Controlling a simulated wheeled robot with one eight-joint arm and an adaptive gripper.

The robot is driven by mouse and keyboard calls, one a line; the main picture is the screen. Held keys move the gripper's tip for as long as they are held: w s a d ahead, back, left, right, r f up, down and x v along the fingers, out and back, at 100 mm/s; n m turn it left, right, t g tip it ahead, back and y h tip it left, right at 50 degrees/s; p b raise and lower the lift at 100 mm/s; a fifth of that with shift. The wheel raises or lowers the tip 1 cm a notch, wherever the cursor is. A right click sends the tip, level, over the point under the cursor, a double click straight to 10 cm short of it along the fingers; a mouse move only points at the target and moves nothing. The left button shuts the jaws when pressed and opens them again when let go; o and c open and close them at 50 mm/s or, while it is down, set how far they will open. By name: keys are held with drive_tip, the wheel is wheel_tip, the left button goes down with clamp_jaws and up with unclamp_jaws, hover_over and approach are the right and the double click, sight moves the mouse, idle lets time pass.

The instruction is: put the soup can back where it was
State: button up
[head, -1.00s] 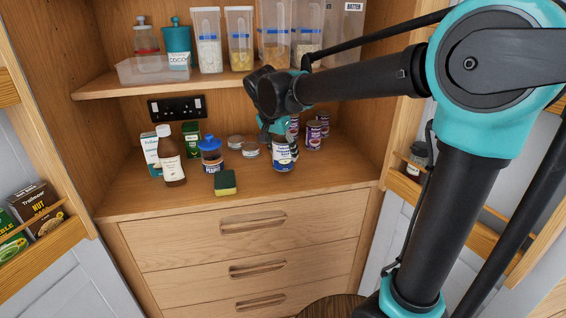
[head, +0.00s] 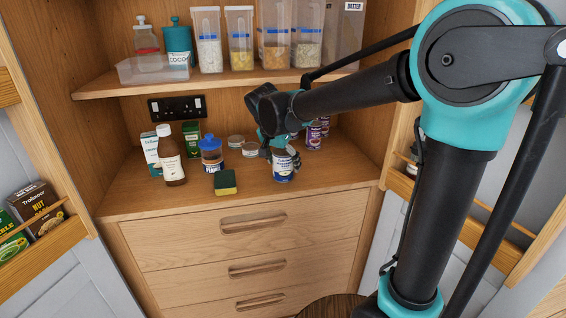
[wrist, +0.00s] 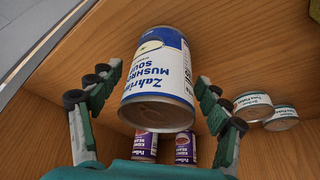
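The soup can (head: 283,167), with a blue and white mushroom soup label, is upright on the wooden counter, right of the sponge and in front of the purple cans. In the wrist view the soup can (wrist: 160,72) lies between the spread fingers, its lid towards me. My gripper (head: 280,151) is around the upper part of the can. In the wrist view my gripper (wrist: 158,80) looks open, with narrow gaps between the fingers and the can. The can's underside is hidden.
Purple kidney bean cans (head: 314,137) stand behind, towards the right wall. Low tins (head: 250,150), a peanut butter jar (head: 211,160), a brown bottle (head: 171,160) and a green-yellow sponge (head: 225,183) are to the left. A shelf (head: 225,82) of containers hangs above. The front-right counter is clear.

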drive_tip(key=v, duration=1.2)
drive_tip(key=shift+s+r, duration=0.1)
